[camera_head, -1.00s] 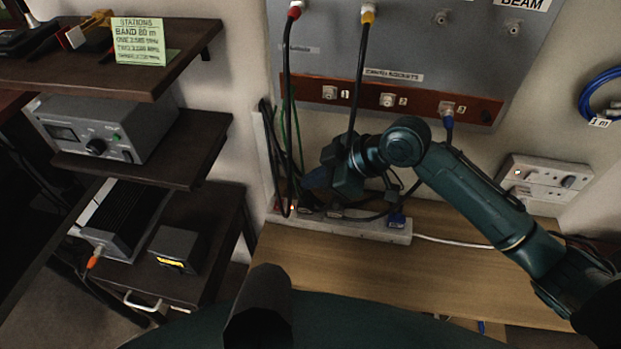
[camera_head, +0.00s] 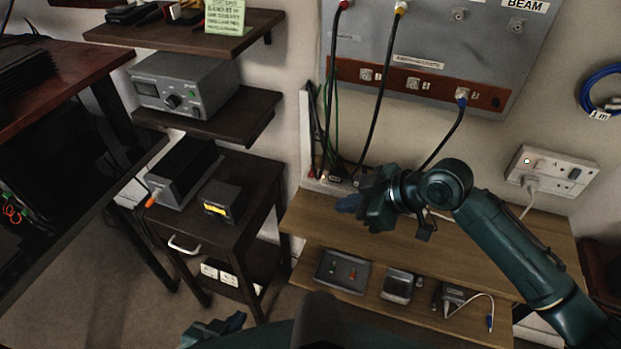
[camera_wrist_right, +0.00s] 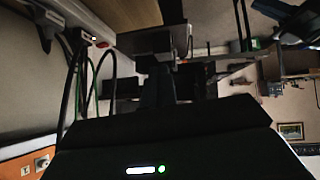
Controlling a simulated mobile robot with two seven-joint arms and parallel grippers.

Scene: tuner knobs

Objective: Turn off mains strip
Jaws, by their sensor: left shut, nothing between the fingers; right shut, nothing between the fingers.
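The white mains strip (camera_head: 322,186) lies along the back of the wooden bench against the wall. Only its left end shows clearly, with dark plugs and cables on it; my right arm hides much of the rest. A small reddish spot shows at that end, but I cannot tell whether it is lit. My right gripper (camera_head: 348,204) is shut and empty, in front of the strip and apart from it. Its dark fingers (camera_wrist_right: 158,92) also show in the right wrist view. My left gripper (camera_head: 222,328) is shut and empty, low at the bottom edge, far from the strip.
Above the strip is a grey panel (camera_head: 440,45) with hanging cables. A dark shelf unit (camera_head: 262,165) with radio gear stands left. A lower shelf (camera_head: 385,305) holds small items.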

